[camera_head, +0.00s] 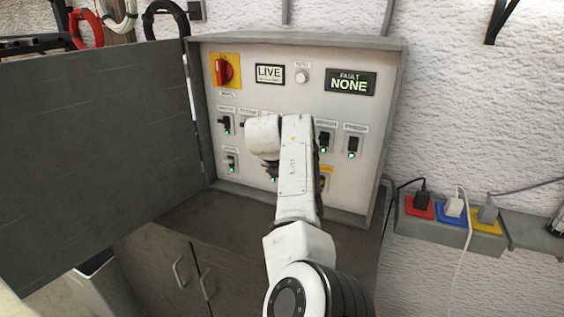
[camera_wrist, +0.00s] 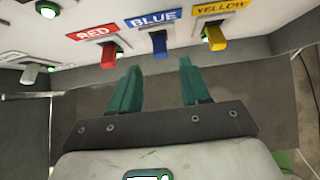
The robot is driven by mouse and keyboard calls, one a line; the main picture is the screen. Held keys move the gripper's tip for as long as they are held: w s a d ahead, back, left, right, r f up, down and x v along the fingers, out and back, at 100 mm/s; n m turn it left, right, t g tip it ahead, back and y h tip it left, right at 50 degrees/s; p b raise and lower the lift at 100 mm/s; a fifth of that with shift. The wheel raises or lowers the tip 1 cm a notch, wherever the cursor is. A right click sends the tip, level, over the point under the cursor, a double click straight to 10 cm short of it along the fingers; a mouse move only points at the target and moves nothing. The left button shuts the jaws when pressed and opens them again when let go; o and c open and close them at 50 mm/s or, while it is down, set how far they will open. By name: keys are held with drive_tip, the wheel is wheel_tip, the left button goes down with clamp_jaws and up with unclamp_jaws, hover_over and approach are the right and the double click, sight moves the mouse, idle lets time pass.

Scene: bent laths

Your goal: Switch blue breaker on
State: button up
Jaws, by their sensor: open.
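The blue breaker's lever (camera_wrist: 159,43) hangs under a BLUE label (camera_wrist: 154,18) in the wrist view. I see no green glow beside it there. My gripper (camera_wrist: 161,64) has two teal fingers, apart and empty. The fingers lie below the blue lever in the picture, one to each side of it, and I see no contact. In the head view, my arm hides the blue breaker and my fingers.
The grey panel (camera_head: 285,52) shows LIVE and FAULT NONE displays, a red rotary switch (camera_head: 225,71) and other breakers with green lights. Its dark door (camera_head: 95,150) stands open at the left. Coloured sockets with plugs (camera_head: 452,208) sit outside, at the right.

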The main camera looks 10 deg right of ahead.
drive_tip(key=b+v, duration=0.1)
drive_tip(key=v, duration=0.5)
drive_tip(key=shift+s+r, duration=0.15)
drive_tip(key=shift+r, duration=0.1)
drive_tip(key=shift+a, duration=0.15)
